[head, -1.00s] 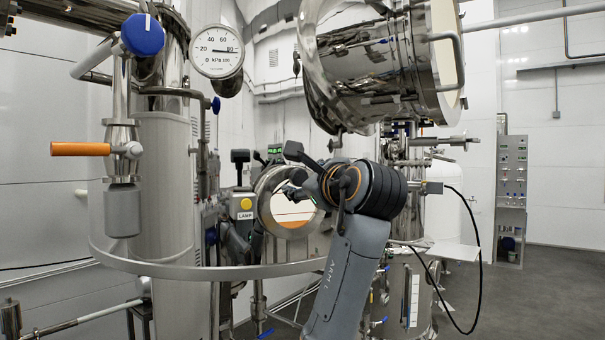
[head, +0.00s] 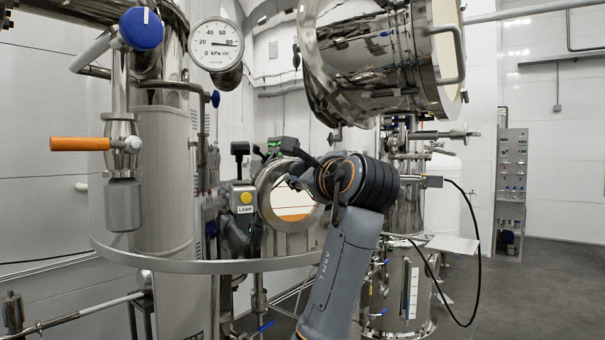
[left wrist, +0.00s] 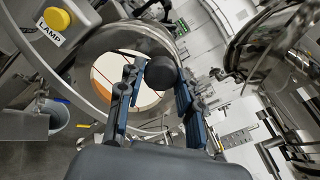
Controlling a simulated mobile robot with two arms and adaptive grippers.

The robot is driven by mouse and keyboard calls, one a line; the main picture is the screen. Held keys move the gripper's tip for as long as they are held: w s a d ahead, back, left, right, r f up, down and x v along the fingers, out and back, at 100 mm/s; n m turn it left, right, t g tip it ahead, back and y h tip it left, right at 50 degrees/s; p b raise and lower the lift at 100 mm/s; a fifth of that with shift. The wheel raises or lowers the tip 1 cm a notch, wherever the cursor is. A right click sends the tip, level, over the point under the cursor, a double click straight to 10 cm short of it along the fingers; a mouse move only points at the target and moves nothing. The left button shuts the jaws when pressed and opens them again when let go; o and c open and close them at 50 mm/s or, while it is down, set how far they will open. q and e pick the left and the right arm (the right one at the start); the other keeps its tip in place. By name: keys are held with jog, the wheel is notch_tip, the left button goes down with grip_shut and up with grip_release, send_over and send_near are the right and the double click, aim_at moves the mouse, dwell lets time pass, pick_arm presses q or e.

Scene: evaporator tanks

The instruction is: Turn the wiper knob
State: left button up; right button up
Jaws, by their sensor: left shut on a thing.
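The wiper knob (left wrist: 158,72) is a dark rounded knob in front of a round sight glass (left wrist: 110,70) with a metal rim in the left wrist view. The fingers of my left gripper (left wrist: 160,85) are on either side of it and shut on it. In the head view my left gripper (head: 298,174) is at the sight glass (head: 288,210), with the arm rising from below. The knob cannot be made out there behind the gripper. My right gripper is not in view.
A lamp box with a yellow button (head: 245,197) is just left of the glass. A metal ring rail (head: 200,267) runs in front below. A large steel vessel (head: 370,60) hangs above my arm. A pressure gauge (head: 216,45) and an orange handle (head: 80,144) are at left.

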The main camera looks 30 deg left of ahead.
pick_arm(q)
jog(key=n, duration=0.5)
jog(key=shift+n, duration=0.3)
jog(key=n, duration=0.5)
jog(key=shift+n, duration=0.3)
jog(key=n, duration=0.5)
jog(key=shift+p, duration=0.3)
jog(key=shift+n, duration=2.4)
jog(key=o, duration=1.2)
jog(key=shift+c, duration=0.2)
